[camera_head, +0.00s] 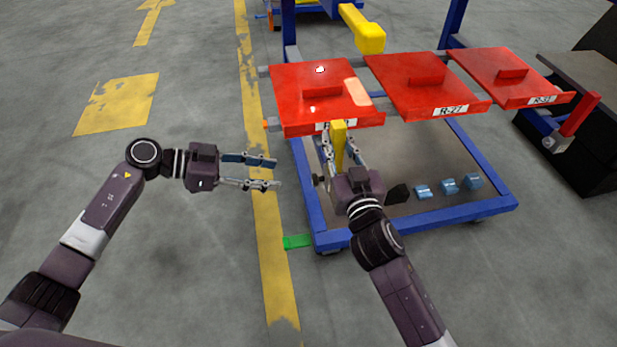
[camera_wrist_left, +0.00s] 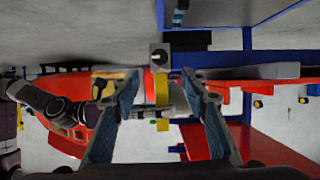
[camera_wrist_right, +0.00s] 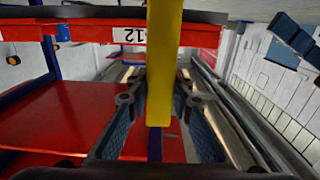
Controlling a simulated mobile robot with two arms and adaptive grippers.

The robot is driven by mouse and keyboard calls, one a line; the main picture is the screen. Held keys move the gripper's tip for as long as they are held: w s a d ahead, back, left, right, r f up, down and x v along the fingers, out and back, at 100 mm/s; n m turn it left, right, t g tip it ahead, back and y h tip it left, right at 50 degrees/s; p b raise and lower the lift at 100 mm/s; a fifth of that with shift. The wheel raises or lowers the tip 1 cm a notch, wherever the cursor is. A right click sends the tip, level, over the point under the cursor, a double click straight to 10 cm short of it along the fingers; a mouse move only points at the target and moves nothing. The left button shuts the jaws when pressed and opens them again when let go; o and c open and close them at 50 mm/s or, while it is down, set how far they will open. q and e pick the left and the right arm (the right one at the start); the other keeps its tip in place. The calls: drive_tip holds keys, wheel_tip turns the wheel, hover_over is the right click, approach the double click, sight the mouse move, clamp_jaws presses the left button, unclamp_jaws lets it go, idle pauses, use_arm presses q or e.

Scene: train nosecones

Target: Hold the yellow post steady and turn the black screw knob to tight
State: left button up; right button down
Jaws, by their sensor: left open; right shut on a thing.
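The yellow post (camera_head: 339,146) hangs under the front edge of the left red tray (camera_head: 300,98). My right gripper (camera_head: 340,141) is shut on the post; the post also shows between its fingers in the right wrist view (camera_wrist_right: 162,60). The small black screw knob (camera_head: 318,180) sits left of my right gripper, low near the post. In the left wrist view the knob (camera_wrist_left: 159,57) appears face-on on a grey block above the yellow post (camera_wrist_left: 162,92). My left gripper (camera_head: 277,174) is open and empty, left of the knob, pointing towards it and apart from it.
A blue frame (camera_head: 420,228) carries two more red trays (camera_head: 420,72) to the right. Several small blue blocks (camera_head: 448,185) lie on its lower deck. A green piece (camera_head: 297,241) juts out at the frame's front left corner. The floor around my left arm is clear.

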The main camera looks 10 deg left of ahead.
sight(318, 179)
use_arm(q)
drive_tip(key=x, duration=1.1)
drive_tip(key=shift+s, duration=0.1)
drive_tip(key=shift+c, duration=0.3)
clamp_jaws()
